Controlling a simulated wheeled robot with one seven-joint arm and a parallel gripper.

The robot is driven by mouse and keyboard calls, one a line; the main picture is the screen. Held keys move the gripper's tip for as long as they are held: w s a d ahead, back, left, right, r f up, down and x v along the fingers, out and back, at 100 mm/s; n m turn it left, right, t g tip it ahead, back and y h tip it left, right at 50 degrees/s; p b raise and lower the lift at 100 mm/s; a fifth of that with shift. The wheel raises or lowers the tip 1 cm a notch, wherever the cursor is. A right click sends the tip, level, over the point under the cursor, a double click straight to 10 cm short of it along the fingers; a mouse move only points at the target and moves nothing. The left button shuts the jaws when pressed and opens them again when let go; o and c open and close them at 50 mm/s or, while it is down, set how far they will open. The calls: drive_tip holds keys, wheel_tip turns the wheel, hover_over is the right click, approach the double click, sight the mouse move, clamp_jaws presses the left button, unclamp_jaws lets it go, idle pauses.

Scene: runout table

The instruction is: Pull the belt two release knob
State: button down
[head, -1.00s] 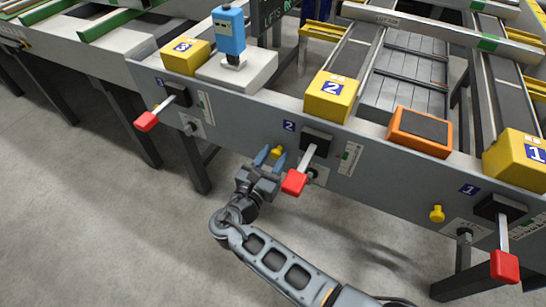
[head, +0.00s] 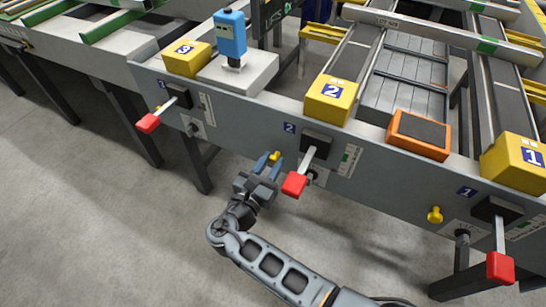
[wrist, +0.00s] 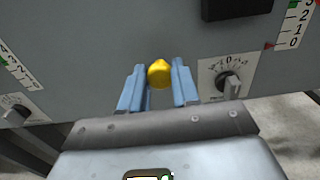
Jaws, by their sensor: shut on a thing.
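The belt two release knob (head: 274,156) is a small yellow knob on the front of the grey panel, left of the belt two lever under the blue "2" label. My gripper (head: 268,165), with blue fingers, is shut on it from the front. In the wrist view the round yellow knob (wrist: 160,74) sits between the two blue fingertips (wrist: 159,82). The knob's stem is hidden behind its head there.
The red-handled belt two lever (head: 294,184) stands close to the right of my gripper. A dial (wrist: 228,84) is right of the knob. Another yellow knob (head: 434,215) and red lever (head: 500,267) belong to belt one. Floor in front is clear.

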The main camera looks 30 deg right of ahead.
drive_tip(key=c, duration=0.8)
unclamp_jaws()
drive_tip(key=shift+s+a, duration=0.1)
drive_tip(key=shift+c, duration=0.2)
drive_tip(key=shift+a, duration=0.1)
drive_tip(key=v, duration=0.7)
drive_tip(key=shift+s+a, duration=0.25)
